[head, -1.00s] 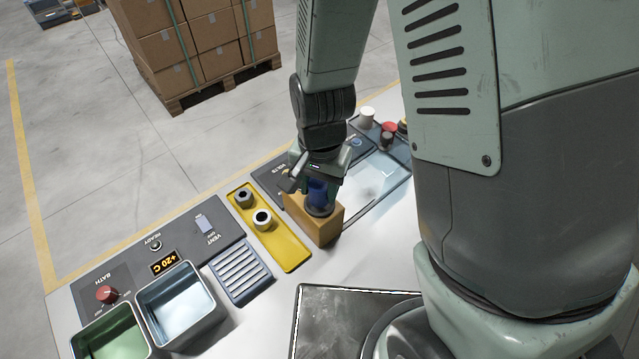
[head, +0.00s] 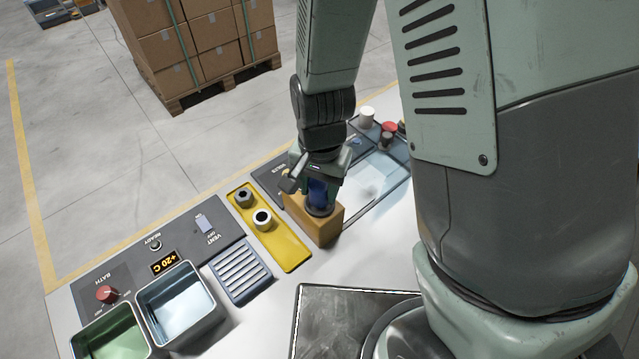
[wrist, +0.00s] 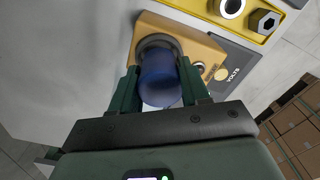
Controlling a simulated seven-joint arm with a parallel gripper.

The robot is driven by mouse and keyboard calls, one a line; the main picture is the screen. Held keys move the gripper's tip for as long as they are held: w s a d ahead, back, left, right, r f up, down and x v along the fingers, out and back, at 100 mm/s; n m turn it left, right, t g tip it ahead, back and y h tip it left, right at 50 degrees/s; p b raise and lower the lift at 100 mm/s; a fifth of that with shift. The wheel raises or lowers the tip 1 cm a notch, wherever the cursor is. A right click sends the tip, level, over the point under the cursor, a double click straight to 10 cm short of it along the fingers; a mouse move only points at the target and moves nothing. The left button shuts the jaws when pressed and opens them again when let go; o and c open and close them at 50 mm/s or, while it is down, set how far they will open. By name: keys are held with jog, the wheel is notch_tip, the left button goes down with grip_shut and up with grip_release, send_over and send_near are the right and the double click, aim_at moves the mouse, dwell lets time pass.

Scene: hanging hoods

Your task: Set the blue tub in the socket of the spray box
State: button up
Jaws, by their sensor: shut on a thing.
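My gripper (head: 318,188) is shut on the blue tub (head: 317,196), with a finger on each side of it. The tub stands at the orange-brown block (head: 327,229) on the bench. In the wrist view the tub (wrist: 158,78) sits between the green fingers, and a dark ring shows at its far end against the block (wrist: 196,43). I cannot tell whether the tub rests in a seat there or is just clear of it.
A yellow tray (head: 291,259) with two metal nuts or sleeves lies left of the block. Further left are a slatted vent (head: 241,272) and two open baths (head: 181,303). A white cylinder (head: 367,117) and a red knob (head: 389,127) stand at the far right end.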

jog(key=shift+f, duration=0.75)
jog(key=o, duration=1.2)
jog(key=shift+c, duration=0.2)
jog(key=shift+o, duration=0.5)
jog(key=o, duration=0.4)
jog(key=shift+r, duration=3.45)
jog(key=shift+r, duration=0.1)
